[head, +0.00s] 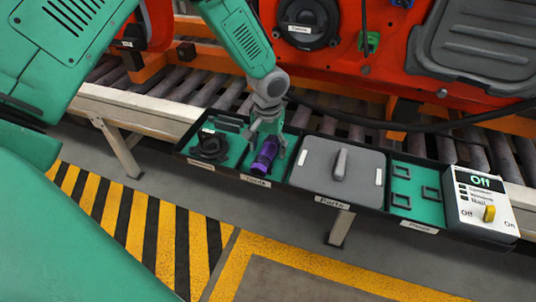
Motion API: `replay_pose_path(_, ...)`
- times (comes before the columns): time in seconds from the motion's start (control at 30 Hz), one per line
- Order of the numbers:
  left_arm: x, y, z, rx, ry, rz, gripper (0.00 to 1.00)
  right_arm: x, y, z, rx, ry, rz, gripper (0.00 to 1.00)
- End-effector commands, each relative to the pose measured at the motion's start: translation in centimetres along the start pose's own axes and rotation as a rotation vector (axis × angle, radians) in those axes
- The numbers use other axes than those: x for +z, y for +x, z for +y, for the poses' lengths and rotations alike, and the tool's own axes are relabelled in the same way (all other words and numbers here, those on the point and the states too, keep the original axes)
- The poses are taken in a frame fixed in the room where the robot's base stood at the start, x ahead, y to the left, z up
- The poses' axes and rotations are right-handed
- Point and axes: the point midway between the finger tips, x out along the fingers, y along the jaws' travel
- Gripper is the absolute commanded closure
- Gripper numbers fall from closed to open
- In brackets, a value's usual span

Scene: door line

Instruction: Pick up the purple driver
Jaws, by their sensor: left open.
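The purple driver (265,156) lies in a green-lined tray compartment with a label on its front edge, left of the grey lid. My left gripper (267,140) reaches down from above into this compartment. Its fingers are open and sit over and around the upper part of the driver. I cannot tell whether they touch it. My right gripper is not in view.
A black tray line (297,187) runs along the conveyor's front. A black part (210,147) sits in the left compartment, a grey handled lid (338,172) to the right, then a switch box (482,205). An orange-red door (400,60) stands behind.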

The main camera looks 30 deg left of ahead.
Motion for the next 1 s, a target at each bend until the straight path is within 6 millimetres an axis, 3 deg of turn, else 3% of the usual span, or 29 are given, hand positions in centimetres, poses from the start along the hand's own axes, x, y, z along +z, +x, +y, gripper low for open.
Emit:
replay_pose_path(0.13, 0.0, 2.1, -0.1, 0.001, 0.000, -0.001, 0.38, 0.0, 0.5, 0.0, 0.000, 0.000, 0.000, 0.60)
replay_pose_path(0.43, -0.1, 2.4, -0.1, 0.001, 0.000, 0.000, 0.38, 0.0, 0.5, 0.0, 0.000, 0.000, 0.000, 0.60)
replay_pose_path(0.6, -0.1, 2.4, -0.1, 0.001, 0.000, 0.000, 0.98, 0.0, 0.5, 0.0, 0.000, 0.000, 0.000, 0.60)
replay_pose_path(1.0, -0.2, 1.5, 0.0, 0.002, 0.000, 0.004, 1.00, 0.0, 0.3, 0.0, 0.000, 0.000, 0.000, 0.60)
